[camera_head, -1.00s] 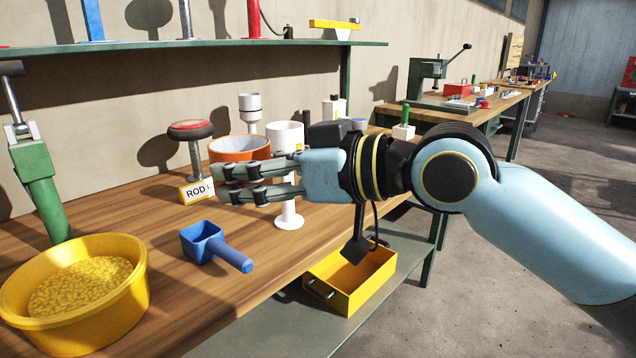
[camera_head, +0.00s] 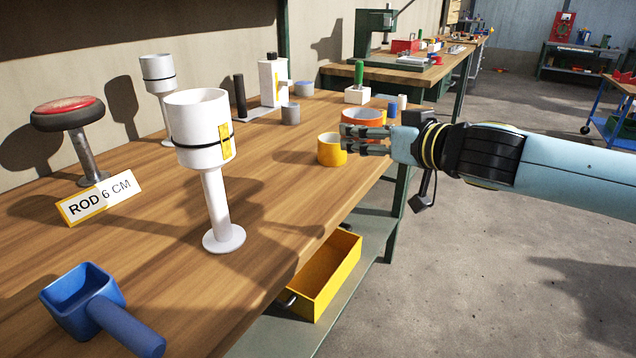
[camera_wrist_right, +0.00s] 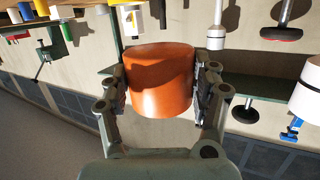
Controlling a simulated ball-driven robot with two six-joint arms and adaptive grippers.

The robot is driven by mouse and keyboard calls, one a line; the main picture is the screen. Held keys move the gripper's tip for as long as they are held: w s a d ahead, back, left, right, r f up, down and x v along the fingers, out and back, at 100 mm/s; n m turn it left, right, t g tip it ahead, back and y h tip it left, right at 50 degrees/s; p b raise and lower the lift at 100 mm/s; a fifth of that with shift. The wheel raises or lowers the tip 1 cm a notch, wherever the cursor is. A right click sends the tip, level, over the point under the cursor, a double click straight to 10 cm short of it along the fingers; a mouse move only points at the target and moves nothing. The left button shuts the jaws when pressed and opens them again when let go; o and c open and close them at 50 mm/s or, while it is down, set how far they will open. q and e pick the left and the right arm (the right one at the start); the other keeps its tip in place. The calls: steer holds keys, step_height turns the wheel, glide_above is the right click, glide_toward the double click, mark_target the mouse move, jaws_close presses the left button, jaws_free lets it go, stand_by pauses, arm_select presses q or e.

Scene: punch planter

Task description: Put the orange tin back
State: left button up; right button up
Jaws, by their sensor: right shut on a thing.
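The orange tin (camera_head: 362,117) is at my right gripper (camera_head: 345,138) in the head view, near the right front edge of the bench. My fingers cover part of it. In the right wrist view the orange tin (camera_wrist_right: 160,82) sits between the two fingers, which press on its sides. The right gripper is shut on it. A yellow tin (camera_head: 331,151) stands on the bench just left of the fingertips. Whether the orange tin touches the bench or hangs above it is hard to tell. My left gripper is not in view.
A yellow drawer box (camera_head: 325,278) is below the bench edge.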

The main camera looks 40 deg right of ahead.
steer(key=w+a+f+b, duration=0.1)
steer(key=w+f+b, duration=0.1)
steer(key=w+a+f+b, duration=0.1)
steer(key=b, duration=0.1)
steer(key=shift+w+a+f, duration=0.3)
steer(key=shift+w+f, duration=0.05)
steer(key=shift+f, duration=0.05)
steer(key=b, duration=0.2)
glide_above(309, 192)
steer(key=f, duration=0.3)
steer(key=shift+s+f, duration=0.2)
steer(key=shift+w+f, duration=0.15)
steer(key=shift+w, duration=0.05)
step_height(309, 192, down, 4)
steer(key=shift+a+b, duration=0.1)
steer(key=shift+b, duration=0.65)
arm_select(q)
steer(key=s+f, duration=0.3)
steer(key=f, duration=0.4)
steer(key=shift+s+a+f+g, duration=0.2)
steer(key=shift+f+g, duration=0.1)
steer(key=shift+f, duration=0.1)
arm_select(e)
steer(key=o, duration=1.3)
